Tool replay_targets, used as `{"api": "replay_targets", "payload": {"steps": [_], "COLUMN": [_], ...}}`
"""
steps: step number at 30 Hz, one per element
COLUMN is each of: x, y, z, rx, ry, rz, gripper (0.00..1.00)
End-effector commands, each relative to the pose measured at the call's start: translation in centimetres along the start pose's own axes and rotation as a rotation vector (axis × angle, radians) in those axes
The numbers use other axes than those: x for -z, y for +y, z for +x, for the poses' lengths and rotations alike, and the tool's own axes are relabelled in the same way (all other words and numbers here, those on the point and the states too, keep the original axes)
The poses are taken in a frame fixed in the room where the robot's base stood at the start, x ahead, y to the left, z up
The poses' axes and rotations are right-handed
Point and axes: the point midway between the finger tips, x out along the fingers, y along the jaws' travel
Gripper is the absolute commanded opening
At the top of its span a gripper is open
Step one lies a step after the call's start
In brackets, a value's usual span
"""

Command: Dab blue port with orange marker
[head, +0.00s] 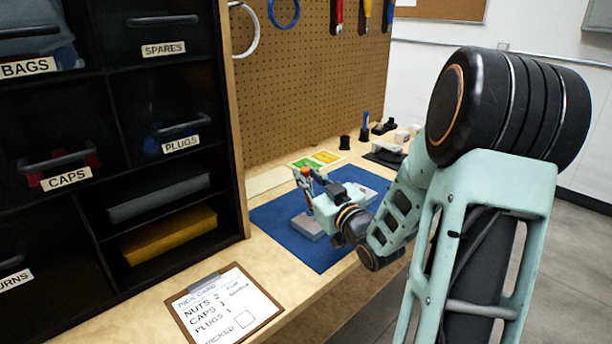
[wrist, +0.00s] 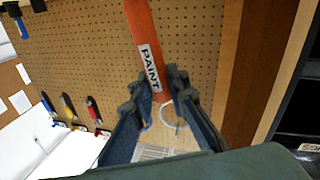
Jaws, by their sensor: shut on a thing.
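The orange marker (wrist: 146,45), with a white PAINT label, stands between the fingers of my gripper (wrist: 157,88) in the wrist view. My gripper is shut on it. In the head view my gripper (head: 309,186) is above the blue mat (head: 277,218), with a bit of orange showing at its end. A grey block-shaped part (head: 307,226) lies on the mat below my gripper, partly covered by it. I cannot make out the blue port; my arm and gripper hide part of the mat area.
A clipboard (head: 226,308) lies at the bench's front left. A labelled bin shelf (head: 240,130) stands at the left. A pegboard (head: 300,90) with hanging tools rises behind.

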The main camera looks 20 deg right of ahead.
Motion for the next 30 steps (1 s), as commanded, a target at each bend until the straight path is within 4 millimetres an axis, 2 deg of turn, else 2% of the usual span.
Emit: {"api": "replay_targets", "payload": {"steps": [30], "x": [-1.1], "y": [-0.2], "z": [-0.1], "rx": [0.000], "ry": [0.001], "rz": [0.000], "gripper": [0.00]}}
